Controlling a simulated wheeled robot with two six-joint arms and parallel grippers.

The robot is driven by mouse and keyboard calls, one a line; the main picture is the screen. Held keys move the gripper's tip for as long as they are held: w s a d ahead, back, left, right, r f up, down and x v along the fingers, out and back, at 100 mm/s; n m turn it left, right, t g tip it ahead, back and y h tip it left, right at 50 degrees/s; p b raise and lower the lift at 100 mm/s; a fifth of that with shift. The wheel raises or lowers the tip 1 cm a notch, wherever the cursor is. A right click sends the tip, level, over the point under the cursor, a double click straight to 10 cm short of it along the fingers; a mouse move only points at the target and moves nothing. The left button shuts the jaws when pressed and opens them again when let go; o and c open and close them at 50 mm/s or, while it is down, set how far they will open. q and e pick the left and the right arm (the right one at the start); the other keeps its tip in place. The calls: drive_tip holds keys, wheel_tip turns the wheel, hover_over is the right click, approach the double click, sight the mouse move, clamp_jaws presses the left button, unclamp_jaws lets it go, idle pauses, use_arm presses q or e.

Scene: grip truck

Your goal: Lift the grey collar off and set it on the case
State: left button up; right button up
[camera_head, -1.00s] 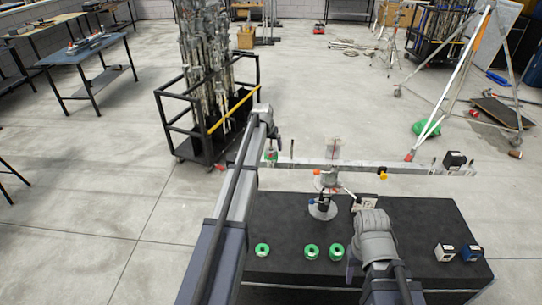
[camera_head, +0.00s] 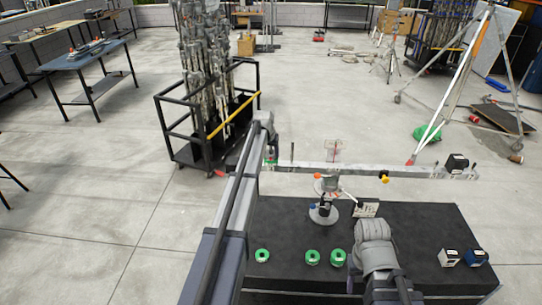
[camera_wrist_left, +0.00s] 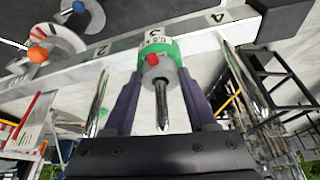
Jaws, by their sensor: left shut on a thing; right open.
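A pale balance beam (camera_head: 350,170) with upright pins stands on a round-based pedestal (camera_head: 324,214) on the black case (camera_head: 400,228). Near the beam's left end my left gripper (camera_head: 268,150) reaches down over a green roll. In the left wrist view, the green roll (camera_wrist_left: 158,46) with a white label sits at the beam, and the grey collar (camera_wrist_left: 158,68) is on the near side of it, around a pointed pin (camera_wrist_left: 161,105). My left gripper's dark fingers (camera_wrist_left: 160,80) are shut on the grey collar from both sides. My right gripper's jaws are hidden; only that arm shows over the case.
Several green rolls (camera_head: 312,257) stand along the case's front. A black block (camera_head: 457,162) is on the beam's right end. A black cart (camera_head: 205,135) stands behind my left arm.

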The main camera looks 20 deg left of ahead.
use_arm(q)
clamp_jaws()
idle(0.3)
wheel_tip(320, 180, up, 10)
drive_tip(key=p, duration=1)
